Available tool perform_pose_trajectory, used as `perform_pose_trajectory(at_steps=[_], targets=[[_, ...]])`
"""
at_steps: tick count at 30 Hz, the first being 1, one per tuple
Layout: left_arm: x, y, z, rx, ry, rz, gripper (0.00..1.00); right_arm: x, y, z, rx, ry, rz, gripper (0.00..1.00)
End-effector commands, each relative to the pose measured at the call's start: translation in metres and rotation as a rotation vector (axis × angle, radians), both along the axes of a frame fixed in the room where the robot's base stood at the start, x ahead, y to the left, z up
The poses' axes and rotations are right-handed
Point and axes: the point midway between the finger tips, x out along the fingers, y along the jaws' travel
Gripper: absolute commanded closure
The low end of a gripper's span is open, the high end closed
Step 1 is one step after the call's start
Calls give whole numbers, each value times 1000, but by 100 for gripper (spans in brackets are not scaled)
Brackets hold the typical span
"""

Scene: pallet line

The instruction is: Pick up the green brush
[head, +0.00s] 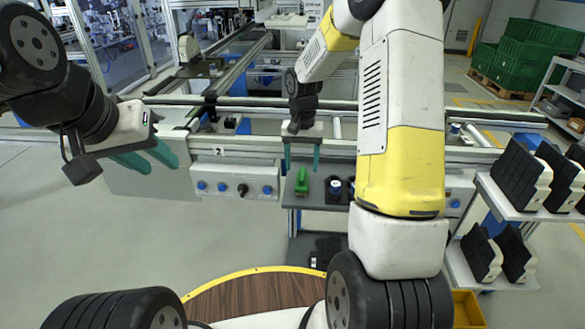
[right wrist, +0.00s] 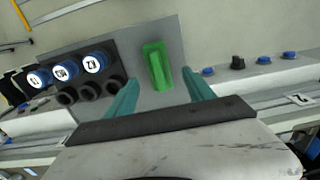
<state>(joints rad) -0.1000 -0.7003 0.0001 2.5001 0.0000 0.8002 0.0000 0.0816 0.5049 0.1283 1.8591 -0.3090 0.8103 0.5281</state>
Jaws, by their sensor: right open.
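The green brush (head: 301,181) lies on a grey shelf (head: 320,200) below the line's rail. In the right wrist view the brush (right wrist: 157,66) sits ahead of the fingertips, roughly in line with the gap between them. My right gripper (head: 302,165) is open and empty, pointing down above the brush and apart from it. Its two teal fingers also show in the right wrist view (right wrist: 160,90). My left gripper (head: 160,164) is at the left, well away from the brush, with its teal fingers apart and nothing between them.
Black holders with blue-and-white capped items (right wrist: 66,72) stand beside the brush. A panel with blue knobs (head: 235,183) is left of the shelf. A rack with black angled parts (head: 520,178) stands at the right. Green crates (head: 515,62) are at the back right.

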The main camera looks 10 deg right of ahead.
Motion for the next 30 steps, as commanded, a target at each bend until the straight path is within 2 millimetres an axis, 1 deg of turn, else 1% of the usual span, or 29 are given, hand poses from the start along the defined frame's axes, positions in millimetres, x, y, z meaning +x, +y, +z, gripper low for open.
perform_pose_trajectory(at_steps=[6, 9, 12, 17, 18, 23, 27, 30], targets=[[0, 0, 0, 0, 0, 0, 64, -4, -1, -33, 0, 3, 0, 38], [0, 0, 0, 0, 0, 0, 64, -3, -1, -43, 1, 2, -1, 38], [0, 0, 0, 0, 0, 0, 64, -3, -1, -47, 0, 1, -1, 38], [0, 0, 0, 0, 0, 0, 64, -3, -1, -47, 0, 0, 0, 38], [0, 0, 0, 0, 0, 0, 64, -3, -1, -47, 0, 0, 0, 40], [0, 0, 0, 0, 0, 0, 64, -3, -1, -46, 0, 0, 0, 72], [0, 0, 0, 0, 0, 0, 64, -3, -1, -46, 0, 0, 0, 99], [0, 0, 0, 0, 0, 0, 64, -3, -1, -46, 0, 0, 0, 100]])
